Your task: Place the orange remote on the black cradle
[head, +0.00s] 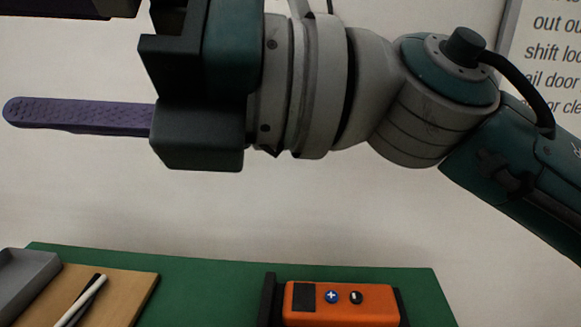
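The orange remote (342,306) is at the bottom of the head view, cut off by the frame edge. It has a dark square, a blue plus button and a dark button. Black upright parts of the cradle (267,300) show at its left and right sides, so it appears to sit between them; how it rests underneath is hidden. My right gripper (5,60) is high at the upper left, pointing left, well above the remote. Its purple lower finger stands apart from the dark upper one, with nothing between. My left gripper is not in view.
A green mat (210,290) covers the table. A wooden board (125,285) with a white stick (85,298) and a black stick lies at the lower left, beside a grey tray (25,275). The mat between board and cradle is clear. A sign (550,60) hangs on the wall.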

